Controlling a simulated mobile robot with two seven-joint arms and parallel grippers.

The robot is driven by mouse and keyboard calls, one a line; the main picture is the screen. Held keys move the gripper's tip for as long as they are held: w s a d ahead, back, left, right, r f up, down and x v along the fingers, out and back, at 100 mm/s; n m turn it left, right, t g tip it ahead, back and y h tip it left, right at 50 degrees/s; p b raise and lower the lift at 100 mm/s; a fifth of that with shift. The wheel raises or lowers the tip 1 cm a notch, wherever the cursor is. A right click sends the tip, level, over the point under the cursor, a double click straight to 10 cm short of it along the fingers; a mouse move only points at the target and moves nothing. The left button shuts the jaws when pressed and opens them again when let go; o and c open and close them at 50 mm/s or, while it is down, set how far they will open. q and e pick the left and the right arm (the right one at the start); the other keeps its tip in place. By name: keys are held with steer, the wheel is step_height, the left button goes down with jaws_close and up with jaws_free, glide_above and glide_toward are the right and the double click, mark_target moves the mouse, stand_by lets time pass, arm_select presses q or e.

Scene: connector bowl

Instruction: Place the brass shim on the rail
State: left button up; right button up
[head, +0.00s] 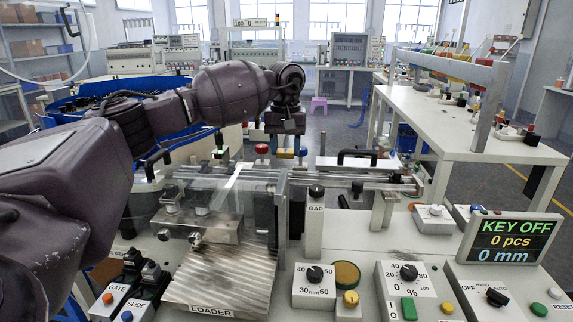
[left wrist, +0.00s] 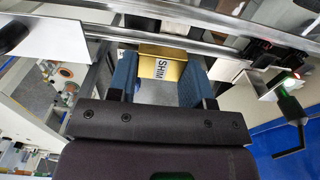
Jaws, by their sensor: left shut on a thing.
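My left gripper (head: 287,152) hangs from the arm that comes in from the left, above and behind the rail. It is shut on the brass shim (left wrist: 165,68), a gold piece with a white SHIM label, held between blue finger pads in the left wrist view. In the head view the shim is only a small yellow patch between the fingertips. The rail (head: 340,180) is a set of metal bars running across the bench behind a clear guard. A rail bar (left wrist: 190,47) also crosses the left wrist view near the shim; whether they touch is unclear. My right gripper is not seen.
A sloped LOADER plate (head: 222,278) and a GAP post (head: 315,225) stand in front of the rail. Dials and a display (head: 513,241) reading KEY OFF, 0 pcs, 0 mm are at the right. A red knob (head: 262,149) stands left of the gripper.

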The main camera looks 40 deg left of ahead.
arm_select(q)
step_height(320, 180, down, 4)
steer(key=shift+f, duration=0.3)
steer(key=shift+r, duration=0.1)
steer(key=shift+f+b, duration=0.3)
steer(key=shift+f, duration=0.2)
steer(key=shift+s+f, duration=0.1)
steer(key=shift+f, duration=0.05)
